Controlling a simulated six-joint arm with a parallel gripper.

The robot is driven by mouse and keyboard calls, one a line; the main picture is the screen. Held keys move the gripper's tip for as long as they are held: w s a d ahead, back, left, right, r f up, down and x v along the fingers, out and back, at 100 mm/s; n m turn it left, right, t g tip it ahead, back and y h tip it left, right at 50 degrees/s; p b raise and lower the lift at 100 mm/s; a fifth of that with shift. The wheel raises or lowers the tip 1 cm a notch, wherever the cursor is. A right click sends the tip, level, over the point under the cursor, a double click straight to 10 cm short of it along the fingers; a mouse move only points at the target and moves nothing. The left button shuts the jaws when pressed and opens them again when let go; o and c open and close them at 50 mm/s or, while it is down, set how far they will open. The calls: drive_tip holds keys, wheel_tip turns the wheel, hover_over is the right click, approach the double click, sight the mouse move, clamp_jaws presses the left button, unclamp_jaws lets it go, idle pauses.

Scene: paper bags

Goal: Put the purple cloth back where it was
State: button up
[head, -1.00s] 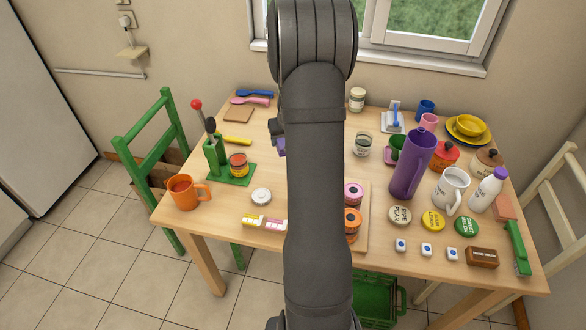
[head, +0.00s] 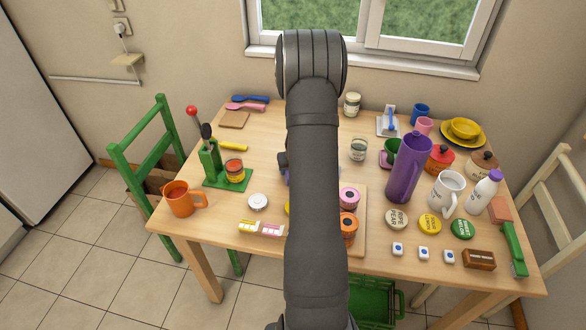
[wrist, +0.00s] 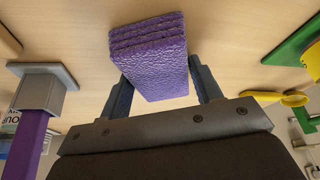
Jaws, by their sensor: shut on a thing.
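The purple cloth (wrist: 150,55) is a folded, layered block with a bumpy surface. In the wrist view it sits between the two fingers of my gripper (wrist: 160,85), which is shut on it. Pale wooden tabletop shows behind it; I cannot tell whether the cloth touches the table. In the head view my arm hides nearly all of the gripper and cloth. Only a dark edge of the gripper (head: 283,160) and a sliver of purple show left of the arm, over the middle of the table.
Left of the arm stand a green holder (head: 210,160), an orange mug (head: 181,198) and a white lid (head: 258,201). Bare wood lies left of the arm.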

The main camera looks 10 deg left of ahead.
drive_tip(key=o, duration=1.1)
drive_tip(key=shift+f, duration=0.1)
drive_tip(key=v, duration=1.2)
drive_tip(key=x, duration=1.2)
drive_tip(key=shift+r, duration=0.25)
